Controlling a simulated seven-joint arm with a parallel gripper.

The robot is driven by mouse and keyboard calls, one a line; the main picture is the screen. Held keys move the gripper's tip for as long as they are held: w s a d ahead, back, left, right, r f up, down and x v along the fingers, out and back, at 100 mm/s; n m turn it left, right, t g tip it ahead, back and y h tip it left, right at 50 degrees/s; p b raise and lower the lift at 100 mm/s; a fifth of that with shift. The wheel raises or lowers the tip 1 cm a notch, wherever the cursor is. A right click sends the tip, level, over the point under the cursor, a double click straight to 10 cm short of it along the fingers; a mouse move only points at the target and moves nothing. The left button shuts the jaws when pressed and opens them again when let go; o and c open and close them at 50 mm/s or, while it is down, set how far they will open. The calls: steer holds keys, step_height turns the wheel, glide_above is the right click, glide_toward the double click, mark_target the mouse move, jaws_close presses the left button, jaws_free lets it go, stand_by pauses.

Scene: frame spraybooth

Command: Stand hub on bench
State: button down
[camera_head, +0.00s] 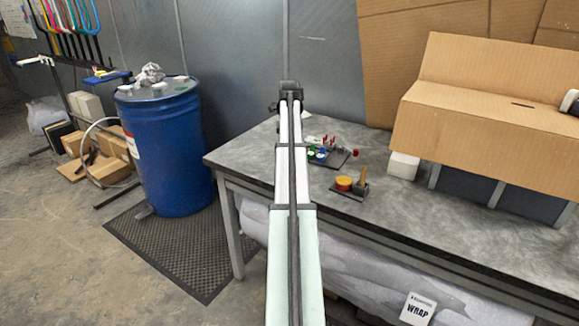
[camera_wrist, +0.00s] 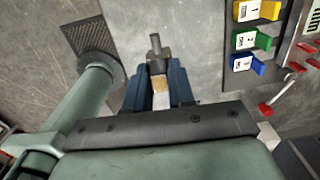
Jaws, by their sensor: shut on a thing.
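My gripper (camera_wrist: 161,78) is shut on a dark grey piece with a narrow round stub (camera_wrist: 155,44), which I take to be the hub. The stub points away from the wrist camera, toward the top of the picture. A tan patch shows between the blue-black fingers; I cannot tell whether it is part of the hub. In the head view my gripper (camera_head: 290,90) is at the far end of my arm, near the bench's far left corner, and the hub cannot be made out. The grey bench (camera_head: 235,158) lies below and right. I cannot tell the hub's height above it.
A dark tray (camera_head: 335,158) with coloured clips and red-handled tools is just right of my arm. A smaller tray with a red-yellow tin (camera_head: 343,183) is nearer. A cardboard box (camera_head: 490,120) fills the right. A blue drum (camera_head: 172,150) stands left. The bench front is clear.

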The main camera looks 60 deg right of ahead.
steer(key=shift+f, duration=3.85)
steer(key=c, duration=1)
jaws_free()
steer(key=shift+f, duration=0.15)
steer(key=shift+o, duration=0.2)
step_height(320, 180, up, 12)
steer(key=shift+r, duration=0.15)
